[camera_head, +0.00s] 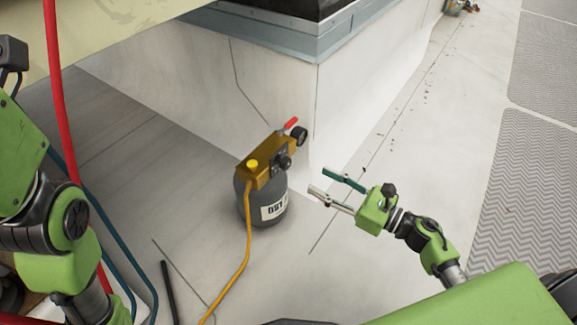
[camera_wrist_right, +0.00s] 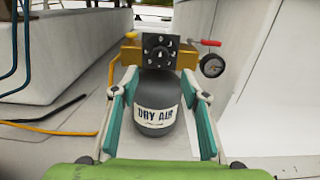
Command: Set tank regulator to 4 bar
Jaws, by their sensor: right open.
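The grey tank (camera_head: 262,206) stands upright on the roof floor with a brass regulator block (camera_head: 262,170) on top. In the right wrist view the tank (camera_wrist_right: 157,92) bears a "DRY AIR" label. The black regulator knob (camera_wrist_right: 160,52) faces that camera, with light marks around it. A yellow cap (camera_head: 253,164), a red lever (camera_head: 290,122) and a round black gauge (camera_head: 299,134) are on the block. The gauge reading cannot be made out. My right gripper (camera_head: 328,185) is open and empty, to the right of the tank and apart from it. My left gripper is out of view.
A yellow hose (camera_head: 244,265) runs from the regulator across the floor. A white curb (camera_head: 200,75) rises behind the tank. A red hose (camera_head: 58,100) and blue hoses (camera_head: 115,235) hang at the left. Floor to the right is clear up to the ribbed mats (camera_head: 535,185).

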